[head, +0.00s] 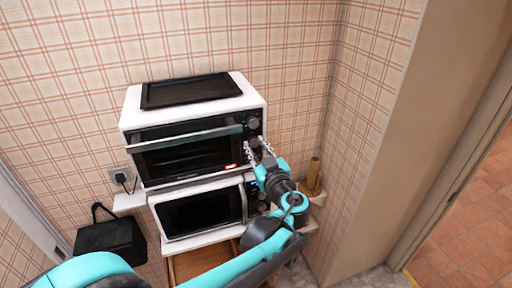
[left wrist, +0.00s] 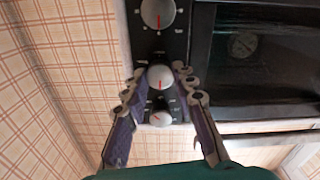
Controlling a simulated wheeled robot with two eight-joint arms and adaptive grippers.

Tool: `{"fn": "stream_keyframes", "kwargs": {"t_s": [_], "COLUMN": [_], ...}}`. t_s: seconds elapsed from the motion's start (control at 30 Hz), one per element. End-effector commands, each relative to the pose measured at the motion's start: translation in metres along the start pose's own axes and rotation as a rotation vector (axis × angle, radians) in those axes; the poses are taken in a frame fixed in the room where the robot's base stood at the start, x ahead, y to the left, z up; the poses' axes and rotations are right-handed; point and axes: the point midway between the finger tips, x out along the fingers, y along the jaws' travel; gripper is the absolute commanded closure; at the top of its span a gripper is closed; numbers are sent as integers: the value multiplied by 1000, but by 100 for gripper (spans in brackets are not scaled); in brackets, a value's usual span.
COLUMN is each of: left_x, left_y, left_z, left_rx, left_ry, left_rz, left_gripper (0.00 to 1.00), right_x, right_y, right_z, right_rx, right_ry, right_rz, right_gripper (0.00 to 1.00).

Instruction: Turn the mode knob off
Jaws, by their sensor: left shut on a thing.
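The upper toaster oven (head: 190,160) has a white body and a black control strip with round silver knobs at the right of its door. In the left wrist view the middle knob (left wrist: 160,78) has a red pointer line that stands nearly upright. My left gripper (head: 257,150) is at this strip. Its fingers (left wrist: 160,72) sit on both sides of the middle knob and are shut on it. Another knob (left wrist: 157,12) is at the top of that view, and a third (left wrist: 160,118) shows between the fingers. I cannot read which is the mode knob. My right gripper is not in view.
A black tray (head: 190,90) lies on the oven. A white microwave (head: 205,212) stands below, partly behind my left arm. A wooden cylinder (head: 314,175) stands right of the gripper, near the side wall. A black bag-like object (head: 110,238) is at lower left.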

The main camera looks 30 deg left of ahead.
Motion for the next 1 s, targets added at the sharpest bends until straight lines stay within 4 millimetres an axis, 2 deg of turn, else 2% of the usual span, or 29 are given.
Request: {"fn": "stream_keyframes", "kwargs": {"t_s": [0.5,0.53,0.6,0.87,1.0], "left_x": [-1,-1,0,0,-9], "left_y": [-1,-1,-1,0,0], "left_z": [2,2,2,1,1], "left_rx": [-20,-20,-20,-18,-18], "left_ry": [-4,-4,-4,-2,-2], "left_rz": [-1,-1,-1,0,2], "left_gripper": [100,65,52,52,52], "right_x": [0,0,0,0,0], "right_y": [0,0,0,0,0], "right_z": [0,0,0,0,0], "right_rx": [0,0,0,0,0], "right_ry": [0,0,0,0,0], "right_rz": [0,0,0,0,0], "right_gripper": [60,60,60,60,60]}}
